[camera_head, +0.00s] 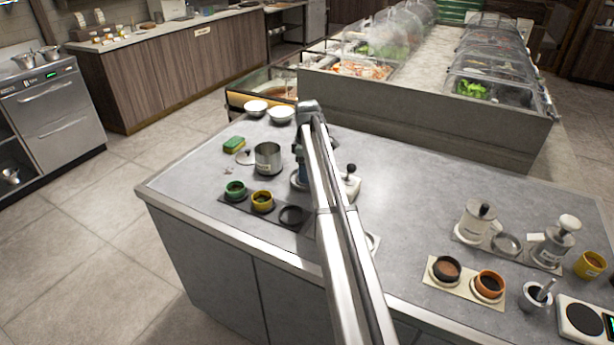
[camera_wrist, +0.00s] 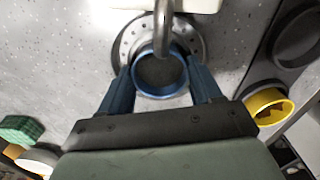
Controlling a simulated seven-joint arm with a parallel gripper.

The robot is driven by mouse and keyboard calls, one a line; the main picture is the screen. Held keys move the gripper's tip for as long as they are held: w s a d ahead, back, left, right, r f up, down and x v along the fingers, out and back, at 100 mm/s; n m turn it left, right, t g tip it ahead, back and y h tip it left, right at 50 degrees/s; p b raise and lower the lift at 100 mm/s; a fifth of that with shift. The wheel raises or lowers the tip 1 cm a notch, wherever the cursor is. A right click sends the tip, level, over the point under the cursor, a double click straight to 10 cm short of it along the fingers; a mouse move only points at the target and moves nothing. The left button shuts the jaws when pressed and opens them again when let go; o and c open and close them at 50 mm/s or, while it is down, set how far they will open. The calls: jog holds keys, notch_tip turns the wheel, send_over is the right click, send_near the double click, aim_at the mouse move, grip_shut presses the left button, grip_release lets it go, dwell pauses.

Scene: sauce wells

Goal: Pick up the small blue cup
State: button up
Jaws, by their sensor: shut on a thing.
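The small blue cup (camera_wrist: 160,93) is in the middle of the wrist view, upright, with a dark interior. It is over a round perforated plate (camera_wrist: 196,52), and a curved metal spout (camera_wrist: 163,30) crosses above its far rim. I cannot tell whether the cup touches the plate. My gripper (camera_wrist: 161,78) is shut on the cup, one blue finger on each side. In the head view my arm hides most of the gripper (camera_head: 300,172) and the cup.
A dark mat (camera_head: 275,222) holds a green cup (camera_head: 235,189), a yellow cup (camera_head: 262,202) and an empty round well (camera_head: 291,215). A metal pot (camera_head: 268,158) and sponge (camera_head: 234,144) stand behind. A pale mat (camera_head: 435,283) with cups lies right. The counter between is mostly clear.

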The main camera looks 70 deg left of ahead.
jog(key=shift+r, duration=0.15)
notch_tip(320, 180, up, 10)
dwell(0.5)
